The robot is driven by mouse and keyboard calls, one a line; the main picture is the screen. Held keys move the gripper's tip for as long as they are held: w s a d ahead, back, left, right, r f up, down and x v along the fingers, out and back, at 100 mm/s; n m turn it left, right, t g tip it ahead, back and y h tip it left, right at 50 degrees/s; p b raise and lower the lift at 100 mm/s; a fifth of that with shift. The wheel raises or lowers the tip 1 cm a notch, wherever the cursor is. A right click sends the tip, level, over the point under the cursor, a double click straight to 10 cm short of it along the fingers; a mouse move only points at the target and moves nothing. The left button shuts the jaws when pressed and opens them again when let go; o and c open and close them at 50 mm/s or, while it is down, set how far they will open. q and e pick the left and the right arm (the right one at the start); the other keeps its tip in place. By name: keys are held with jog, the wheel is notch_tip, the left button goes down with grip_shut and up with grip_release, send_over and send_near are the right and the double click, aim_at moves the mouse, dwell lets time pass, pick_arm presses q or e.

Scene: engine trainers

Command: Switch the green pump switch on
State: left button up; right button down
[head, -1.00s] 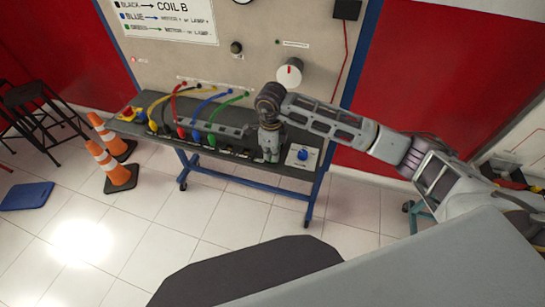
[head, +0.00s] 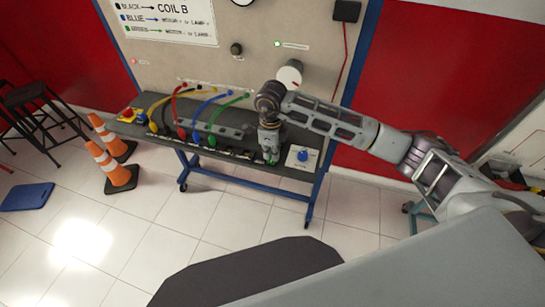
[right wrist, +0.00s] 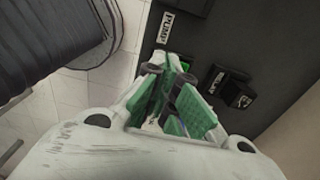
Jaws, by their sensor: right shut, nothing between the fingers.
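The green pump switch (right wrist: 185,66) shows as a small patch of green between and beyond my fingertips in the right wrist view, mostly hidden by them. A white "PUMP" label (right wrist: 165,27) lies beside it. My right gripper (head: 270,156) points down at the front of the dark bench panel (head: 228,150). Its green-padded fingers are shut with nothing between them, at or just above the switch; I cannot tell whether they touch it. An indicator lamp (head: 278,44) on the upright board glows pale green. My left gripper is not in view.
A blue knob (head: 302,155) on a white plate is just right of my gripper. Coloured cables (head: 222,106) arch from the bench's left part. A black relay switch (right wrist: 232,92) sits near my fingers. Cones (head: 113,168) stand left; the floor in front is clear.

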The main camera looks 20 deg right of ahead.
aim_at(271, 161)
jog(key=shift+r+p, duration=1.05)
jog(key=shift+r, duration=1.75)
